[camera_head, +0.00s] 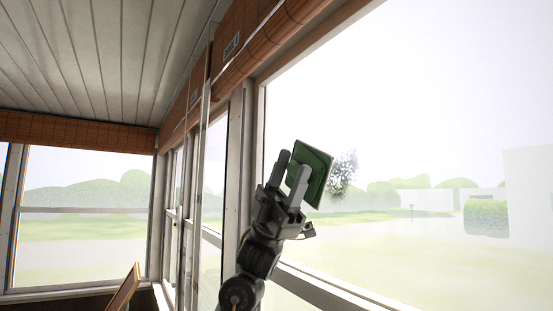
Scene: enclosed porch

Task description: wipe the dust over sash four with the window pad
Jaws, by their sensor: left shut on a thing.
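My left gripper (292,170) is shut on the window pad (317,180), a square green pad with a paler edge, and holds it up tilted. The pad is in front of the large window pane (430,110) on the right. A grey speckled dust patch (343,172) shows on that pane just right of the pad; the pad may hide part of it. I cannot tell whether the pad touches the glass. A small label (231,46) above this window seems to read sash 4. My right gripper is not in view.
Rolled woven blinds (262,62) hang along the window tops. A window post (234,160) stands left of my arm, with narrower sashes beyond. A wooden edge, perhaps a chair back (124,288), rises at the lower left. The pane's right side is unobstructed.

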